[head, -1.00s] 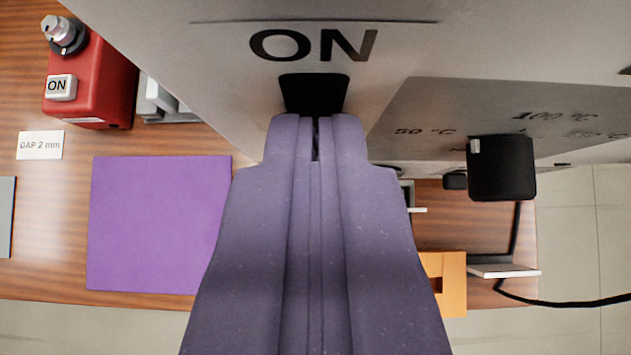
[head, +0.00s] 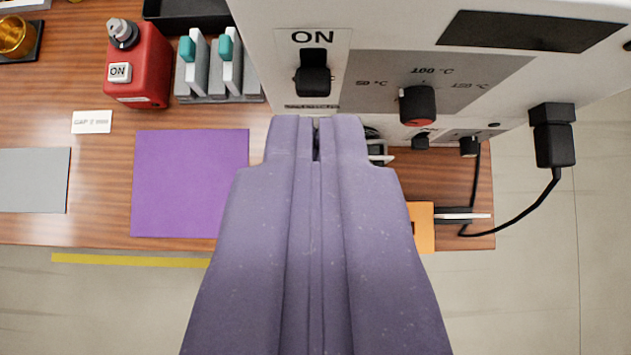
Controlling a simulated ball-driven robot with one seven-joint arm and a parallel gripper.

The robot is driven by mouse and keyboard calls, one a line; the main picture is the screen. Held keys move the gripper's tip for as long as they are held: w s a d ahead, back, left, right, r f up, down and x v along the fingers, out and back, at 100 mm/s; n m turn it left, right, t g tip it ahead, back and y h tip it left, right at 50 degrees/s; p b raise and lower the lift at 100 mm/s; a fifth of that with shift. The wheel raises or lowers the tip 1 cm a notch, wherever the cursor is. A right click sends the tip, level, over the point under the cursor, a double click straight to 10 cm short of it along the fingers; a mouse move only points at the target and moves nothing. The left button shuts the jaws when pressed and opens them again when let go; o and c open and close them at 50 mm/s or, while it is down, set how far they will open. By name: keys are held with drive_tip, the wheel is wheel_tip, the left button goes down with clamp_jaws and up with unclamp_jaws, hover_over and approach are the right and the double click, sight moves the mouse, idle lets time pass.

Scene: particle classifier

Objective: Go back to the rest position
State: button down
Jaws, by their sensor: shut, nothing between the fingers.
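My gripper (head: 316,122) is purple-grey and fills the lower middle of the head view. Its two fingers are shut together with nothing between them. The fingertips sit below the ON switch (head: 313,78) of a white machine (head: 265,50), and look apart from it. The black switch lever shows under the ON label. Part of the table behind my gripper is hidden.
The machine has a dial (head: 418,105) and a plugged black cable (head: 553,140). To the left are a red box (head: 140,77), grey parts with teal tops (head: 228,75), a purple mat (head: 185,185) and a grey mat (head: 30,180). Floor (head: 540,290) lies open in front.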

drive_tip(key=shift+w+r, duration=0.1)
idle(0.4)
drive_tip(key=a+r+t+h+b, duration=0.1)
drive_tip(key=a+r+t+b, duration=0.1)
drive_tip(key=a+r+b, duration=0.5)
drive_tip(key=a+r+t+h+b, duration=0.1)
drive_tip(key=a+r+b, duration=0.3)
drive_tip(key=r+b, duration=0.75)
drive_tip(key=s+a+r+t+b, duration=0.1)
drive_tip(key=s+a+r+b, duration=0.2)
drive_tip(key=s+r, duration=0.5)
drive_tip(key=s+a+r+t+y+b, duration=0.1)
drive_tip(key=s+a+r+t+b, duration=0.1)
drive_tip(key=s+r, duration=0.7)
drive_tip(key=s+a+b, duration=0.1)
drive_tip(key=a, duration=0.1)
drive_tip(key=shift+s+a+r+y+b, duration=0.2)
drive_tip(key=shift+a+y+b, duration=0.1)
drive_tip(key=shift+a, duration=0.1)
